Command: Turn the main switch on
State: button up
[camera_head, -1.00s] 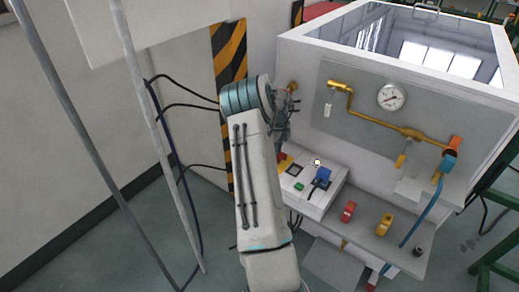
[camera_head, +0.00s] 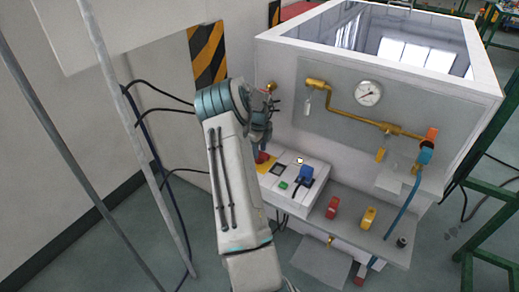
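A white control box (camera_head: 290,190) projects from the front of the generator cabinet. At its left end is a red knob (camera_head: 262,157) on a yellow plate (camera_head: 268,164), partly hidden by my arm. A blue connector (camera_head: 306,174), a green button (camera_head: 283,185) and a small dark square (camera_head: 277,169) are also on its top. I cannot tell for certain which is the main switch; the red knob on yellow looks like one. My gripper (camera_head: 264,138) is just above the red knob, mostly behind my arm. Its fingers cannot be made out, nor any contact.
The cabinet panel carries a brass pipe (camera_head: 350,113) and a round gauge (camera_head: 369,93). Red (camera_head: 332,207) and yellow (camera_head: 368,217) valve handles sit on the lower shelf. Metal poles (camera_head: 130,130) and hanging cables stand left. Green framing (camera_head: 490,200) is at the right.

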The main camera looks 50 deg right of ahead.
notch_tip(320, 180, up, 14)
dwell(0.6)
jog(key=shift+f, duration=0.1)
dwell(0.4)
jog(key=s+a+r+n+t+p, duration=0.1)
jog(key=a+r+n, duration=0.4)
jog(key=a, duration=0.4)
jog(key=s+a+r+n+y, duration=0.1)
jog(key=s+a+r+n, duration=0.15)
jog(key=a+n, duration=0.5)
jog(key=s+a+r+n+t+p, duration=0.1)
jog(key=a+r+n, duration=0.35)
jog(key=a, duration=0.65)
jog(key=s+a+n+h, duration=0.1)
jog(key=s+a+n, duration=1.4)
jog(key=a+n, duration=0.1)
jog(key=shift+s+a+f+t+p, duration=0.3)
jog(key=shift+a+t+p, duration=0.05)
jog(key=shift+t+p, duration=0.1)
